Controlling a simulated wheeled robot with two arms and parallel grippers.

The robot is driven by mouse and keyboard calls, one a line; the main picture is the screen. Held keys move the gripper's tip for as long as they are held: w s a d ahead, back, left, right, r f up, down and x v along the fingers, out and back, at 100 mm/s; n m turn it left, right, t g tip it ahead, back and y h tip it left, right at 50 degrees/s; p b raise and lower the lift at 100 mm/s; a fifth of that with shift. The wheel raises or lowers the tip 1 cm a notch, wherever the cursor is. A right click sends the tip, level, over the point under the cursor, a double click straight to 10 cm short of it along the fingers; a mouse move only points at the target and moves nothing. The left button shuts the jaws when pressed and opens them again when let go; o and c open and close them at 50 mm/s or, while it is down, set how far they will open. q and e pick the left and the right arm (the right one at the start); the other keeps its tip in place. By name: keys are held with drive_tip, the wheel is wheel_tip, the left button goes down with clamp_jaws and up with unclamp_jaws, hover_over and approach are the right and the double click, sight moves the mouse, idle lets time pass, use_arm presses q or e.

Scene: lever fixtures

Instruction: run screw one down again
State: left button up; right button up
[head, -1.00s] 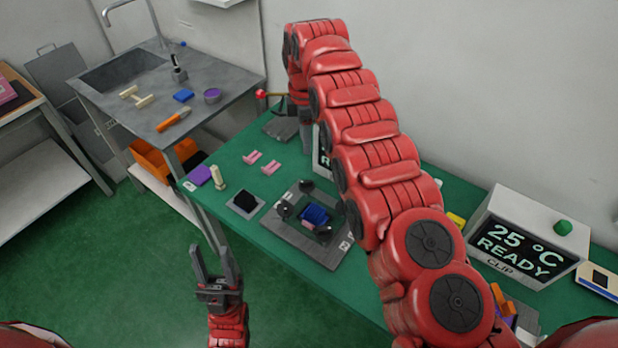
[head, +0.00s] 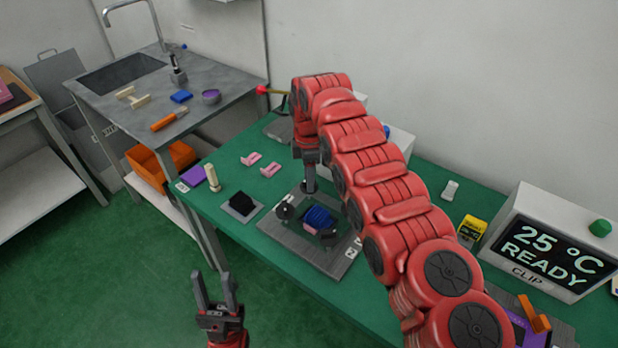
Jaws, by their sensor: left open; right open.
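The dark grey fixture plate (head: 318,262) lies on the green bench, with a blue block (head: 318,216) on a pink piece near its middle. Black screw knobs stand around the block: a left knob (head: 284,211), a front right knob (head: 329,237) and a back knob (head: 308,187). The number labels at the plate's right edge are too small to read surely. My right gripper (head: 310,178) points down, open, right at the back knob; I cannot tell whether it touches. My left gripper (head: 214,283) is open and empty, in front of the bench over the floor.
A black block on a grey pad (head: 241,206), a cream peg (head: 212,178) and pink pieces (head: 261,164) lie left of and behind the fixture. A display box (head: 552,242) reading "25 °C READY CLIP" stands at right. My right arm hides part of the bench.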

drive_tip(key=shift+f, duration=0.1)
clamp_jaws()
